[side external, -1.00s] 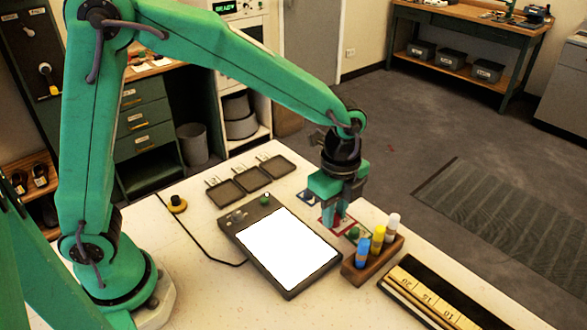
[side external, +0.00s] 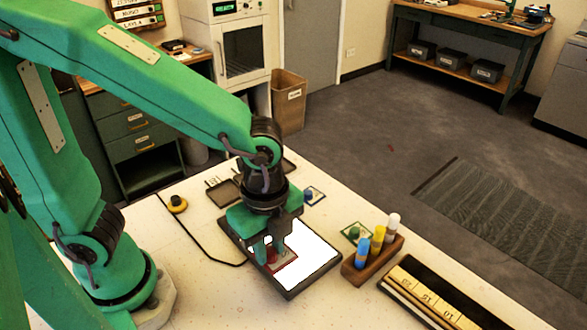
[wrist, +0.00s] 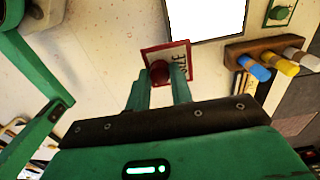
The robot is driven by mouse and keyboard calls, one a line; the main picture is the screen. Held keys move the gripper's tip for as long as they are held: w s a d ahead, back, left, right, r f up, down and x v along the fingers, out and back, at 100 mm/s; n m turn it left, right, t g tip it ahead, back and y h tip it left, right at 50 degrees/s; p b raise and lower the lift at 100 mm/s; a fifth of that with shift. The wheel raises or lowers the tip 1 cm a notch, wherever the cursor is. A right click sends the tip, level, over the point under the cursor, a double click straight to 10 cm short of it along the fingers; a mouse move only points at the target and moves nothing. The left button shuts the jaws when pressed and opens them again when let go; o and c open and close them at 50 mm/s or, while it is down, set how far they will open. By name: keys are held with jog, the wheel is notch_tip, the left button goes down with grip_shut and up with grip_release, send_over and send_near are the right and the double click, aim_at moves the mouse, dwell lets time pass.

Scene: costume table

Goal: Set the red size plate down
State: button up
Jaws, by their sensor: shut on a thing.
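My gripper (side external: 273,254) is shut on the knob of the red size plate (side external: 284,262). The plate is a small square with a red border. In the side view it shows in front of the lit white panel (side external: 318,252) of a dark-framed light box. In the wrist view my gripper (wrist: 160,88) holds the red knob (wrist: 159,72), and the plate (wrist: 179,54) with dark lettering overlaps only the edge of the panel (wrist: 205,18). I cannot tell whether the plate touches the box. My gripper hides part of the plate and box.
Dark trays (side external: 222,193) sit behind left. A cable runs left of the box.

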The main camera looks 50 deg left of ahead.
jog(key=w+a+f, duration=0.2)
jog(key=w, duration=0.1)
jog(key=w+a+f, duration=0.2)
jog(key=a, duration=0.1)
jog(key=w+a+f, duration=0.3)
jog(key=shift+w, duration=0.35)
jog(key=shift+f, duration=2.05)
jog(key=shift+f, duration=0.1)
jog(key=o, duration=0.9)
jog(key=shift+o, duration=0.2)
notch_tip(320, 180, up, 12)
